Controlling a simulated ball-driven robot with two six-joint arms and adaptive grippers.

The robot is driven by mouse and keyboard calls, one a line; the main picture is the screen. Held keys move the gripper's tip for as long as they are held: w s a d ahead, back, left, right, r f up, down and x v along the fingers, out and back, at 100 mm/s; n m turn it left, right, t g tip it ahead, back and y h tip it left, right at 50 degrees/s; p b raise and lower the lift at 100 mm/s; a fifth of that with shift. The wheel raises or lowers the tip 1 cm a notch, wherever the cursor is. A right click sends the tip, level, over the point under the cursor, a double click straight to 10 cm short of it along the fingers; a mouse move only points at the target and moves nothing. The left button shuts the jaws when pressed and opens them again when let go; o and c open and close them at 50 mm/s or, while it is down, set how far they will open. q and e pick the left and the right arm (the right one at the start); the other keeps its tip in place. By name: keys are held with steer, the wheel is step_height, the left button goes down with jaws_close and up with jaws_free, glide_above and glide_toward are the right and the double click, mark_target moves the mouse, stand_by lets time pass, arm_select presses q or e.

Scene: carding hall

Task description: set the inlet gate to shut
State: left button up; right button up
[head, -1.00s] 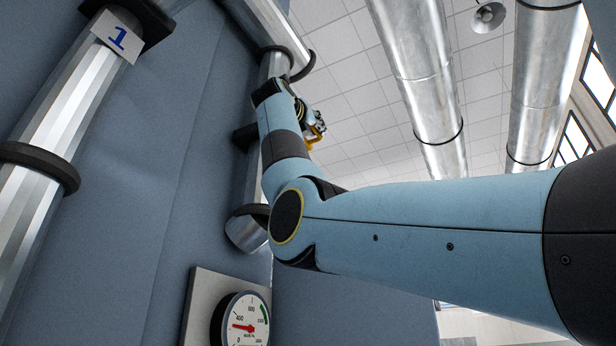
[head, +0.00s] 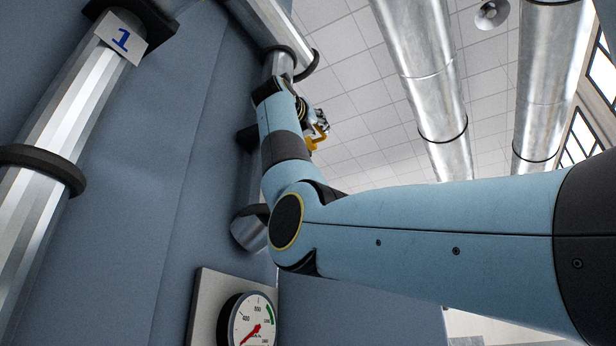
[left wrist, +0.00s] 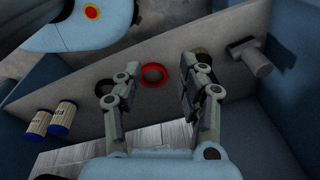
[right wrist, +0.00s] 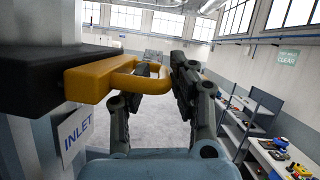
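The inlet gate's yellow handle (right wrist: 95,80) is a loop standing out from a black block (right wrist: 40,82), above a white plate reading INLET (right wrist: 75,135) in the right wrist view. My right gripper (right wrist: 162,75) is shut on the loop's outer bar, one finger on each side; the left finger is partly hidden behind the loop. In the head view, my right gripper (head: 318,122) is small and high beside the grey machine, with the yellow handle (head: 316,142) showing. My left gripper (left wrist: 155,85) is open and empty in the left wrist view, with a red ring (left wrist: 154,76) beyond its fingers.
A dial gauge (head: 249,327) with a red needle sits low on the machine in the head view. A pipe labelled 1 (head: 122,40) runs at the left. Spools (left wrist: 48,120) lie on a surface left of my left gripper. Shelves (right wrist: 262,115) stand right.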

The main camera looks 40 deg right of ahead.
steer(key=v, duration=1.1)
steer(key=shift+a, duration=0.1)
